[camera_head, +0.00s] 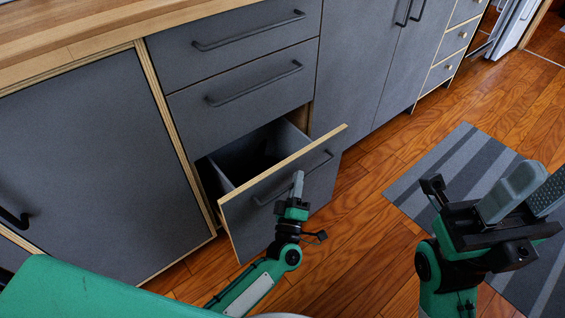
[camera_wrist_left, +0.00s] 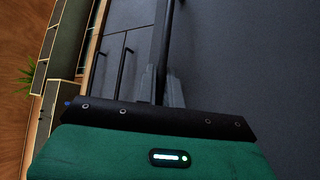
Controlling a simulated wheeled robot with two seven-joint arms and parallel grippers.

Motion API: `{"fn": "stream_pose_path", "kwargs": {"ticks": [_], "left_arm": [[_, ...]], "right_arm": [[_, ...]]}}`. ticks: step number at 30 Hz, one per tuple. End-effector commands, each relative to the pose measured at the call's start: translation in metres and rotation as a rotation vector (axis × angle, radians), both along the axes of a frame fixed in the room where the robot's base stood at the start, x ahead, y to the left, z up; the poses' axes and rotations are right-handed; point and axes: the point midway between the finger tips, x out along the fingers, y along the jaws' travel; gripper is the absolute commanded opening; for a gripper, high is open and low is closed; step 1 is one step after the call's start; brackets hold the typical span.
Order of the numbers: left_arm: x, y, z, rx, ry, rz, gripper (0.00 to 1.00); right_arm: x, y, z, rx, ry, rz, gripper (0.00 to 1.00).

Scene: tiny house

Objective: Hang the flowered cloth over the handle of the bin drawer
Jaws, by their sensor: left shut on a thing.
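The bin drawer (camera_head: 290,190) is pulled partly open, with a wood-edged grey front and a black bar handle (camera_head: 325,160). My left gripper (camera_head: 297,184) is at the middle of this handle, shut on it. In the left wrist view the dark handle bar (camera_wrist_left: 163,45) runs between the two fingers of my left gripper (camera_wrist_left: 162,88). My right gripper (camera_head: 532,188) is at the right, above the rug, with its two fingers apart and nothing seen between them. The flowered cloth is not visible in either view.
Two shut drawers (camera_head: 235,50) with bar handles are above the bin drawer. A grey cabinet door (camera_head: 85,160) stands left of it, under a wooden counter (camera_head: 60,35). A striped rug (camera_head: 440,165) lies on the wooden floor (camera_head: 365,215) at the right.

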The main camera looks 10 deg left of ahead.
Motion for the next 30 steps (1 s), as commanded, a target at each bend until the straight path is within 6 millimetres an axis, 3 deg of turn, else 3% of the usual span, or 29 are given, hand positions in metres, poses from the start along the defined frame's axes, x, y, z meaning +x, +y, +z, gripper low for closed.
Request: {"fn": "stream_pose_path", "kwargs": {"ticks": [9,24,25,30], "left_arm": [[-0.025,-0.031,-0.001,0.001,0.003,0.0,0.0],[-0.028,-0.036,-0.001,0.002,0.001,0.001,0.0],[-0.028,-0.036,-0.001,0.002,0.001,0.001,0.15],[-0.028,-0.036,-0.001,0.002,0.001,0.001,0.18]], "right_arm": [[-0.001,-0.004,-0.001,-0.001,0.016,-0.015,0.36],[-0.001,-0.005,-0.003,0.0,0.02,-0.016,0.36],[-0.001,-0.005,-0.003,0.0,0.02,-0.016,0.36],[-0.001,-0.005,-0.003,0.001,0.019,-0.016,0.36]]}}
